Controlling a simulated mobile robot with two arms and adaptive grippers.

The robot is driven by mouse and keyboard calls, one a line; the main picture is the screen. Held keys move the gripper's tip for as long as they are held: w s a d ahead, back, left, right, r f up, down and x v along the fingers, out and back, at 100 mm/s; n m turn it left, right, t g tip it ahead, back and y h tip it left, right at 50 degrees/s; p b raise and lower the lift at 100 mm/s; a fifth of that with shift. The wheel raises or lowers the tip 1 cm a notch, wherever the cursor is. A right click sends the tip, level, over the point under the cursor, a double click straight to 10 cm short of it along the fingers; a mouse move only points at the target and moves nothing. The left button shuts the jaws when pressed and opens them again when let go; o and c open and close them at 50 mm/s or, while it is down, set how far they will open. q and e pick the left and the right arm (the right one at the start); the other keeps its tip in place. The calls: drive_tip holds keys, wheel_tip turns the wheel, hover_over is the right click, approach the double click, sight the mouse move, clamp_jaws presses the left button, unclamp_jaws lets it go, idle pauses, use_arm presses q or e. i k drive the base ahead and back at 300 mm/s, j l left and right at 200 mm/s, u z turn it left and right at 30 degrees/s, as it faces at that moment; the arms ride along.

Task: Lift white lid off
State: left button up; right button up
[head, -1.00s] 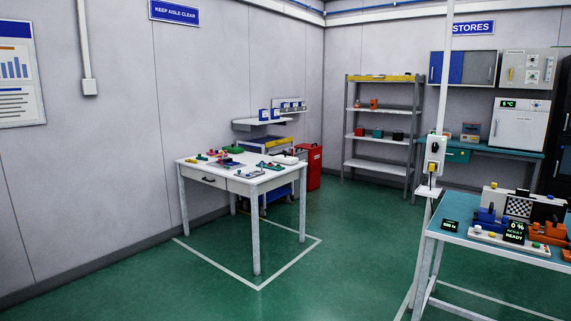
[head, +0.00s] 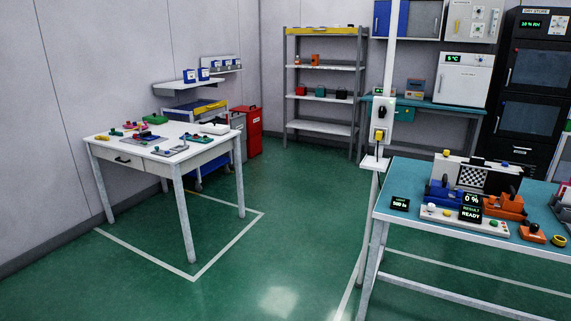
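A small white object (head: 214,129) lies at the back right corner of the white table (head: 205,151); I cannot tell whether it is the lid. A white block-like part with a checkered board (head: 473,177) stands on the blue-topped bench (head: 410,180) at the right. No other clear white lid shows. Neither of my grippers is in the head view.
The bench also holds a blue fixture (head: 443,192), an orange fixture (head: 505,205) and a yellow ring (head: 559,240). A pole with a switch box (head: 381,120) stands at its left. Green floor (head: 290,230) is open between table and bench.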

sight(213, 127)
drive_tip(key=i+j+u, duration=0.2)
drive_tip(key=i, duration=0.6)
drive_tip(key=i+l+u, duration=0.15)
drive_tip(key=i, duration=0.65)
drive_tip(key=i+l+u, duration=0.2)
drive_tip(key=i, duration=0.6)
drive_tip(key=j, duration=0.1)
